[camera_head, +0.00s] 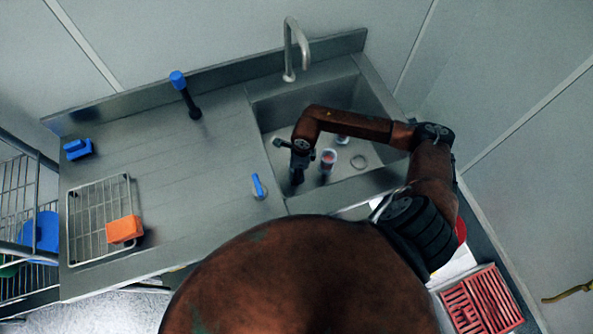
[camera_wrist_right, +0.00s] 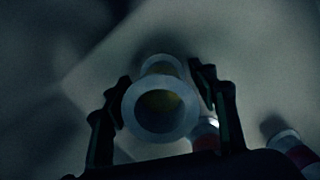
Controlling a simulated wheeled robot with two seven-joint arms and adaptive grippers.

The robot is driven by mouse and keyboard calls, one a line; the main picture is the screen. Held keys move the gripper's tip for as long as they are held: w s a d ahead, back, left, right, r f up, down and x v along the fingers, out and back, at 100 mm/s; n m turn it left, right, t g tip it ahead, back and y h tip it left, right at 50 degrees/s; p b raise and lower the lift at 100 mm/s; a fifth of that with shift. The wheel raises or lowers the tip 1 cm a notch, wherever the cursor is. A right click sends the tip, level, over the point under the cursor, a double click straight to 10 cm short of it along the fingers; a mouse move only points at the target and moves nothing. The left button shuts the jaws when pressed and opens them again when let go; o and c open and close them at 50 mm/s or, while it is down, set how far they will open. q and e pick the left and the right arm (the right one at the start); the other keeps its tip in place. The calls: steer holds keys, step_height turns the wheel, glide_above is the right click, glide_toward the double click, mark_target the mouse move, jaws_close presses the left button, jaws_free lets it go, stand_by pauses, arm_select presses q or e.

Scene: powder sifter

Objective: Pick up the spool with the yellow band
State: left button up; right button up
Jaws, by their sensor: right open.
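In the right wrist view, a pale spool (camera_wrist_right: 160,123) stands between the fingers of my right gripper (camera_wrist_right: 162,85), seen end-on. A dull yellow band shows between its near and far flanges; the picture is dark. The fingers are open, one on each side of the spool, with no clear grip on it. In the head view my right gripper (camera_head: 297,168) points down into the left part of the sink (camera_head: 345,183). I cannot make out the yellow-banded spool there; the gripper seems to hide it. My left gripper is not in view.
A red-banded spool (camera_head: 328,160) stands just right of the gripper, and another pale spool (camera_head: 343,140) farther back. In the wrist view a red-banded spool (camera_wrist_right: 296,148) is at lower right. The faucet (camera_head: 290,50) rises behind the sink. The counter (camera_head: 185,185) lies left.

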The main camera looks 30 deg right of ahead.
steer(key=shift+f, duration=0.5)
steer(key=shift+c, duration=0.3)
steer(key=c, duration=1.3)
steer(key=shift+r, duration=0.1)
steer(key=shift+c, duration=0.2)
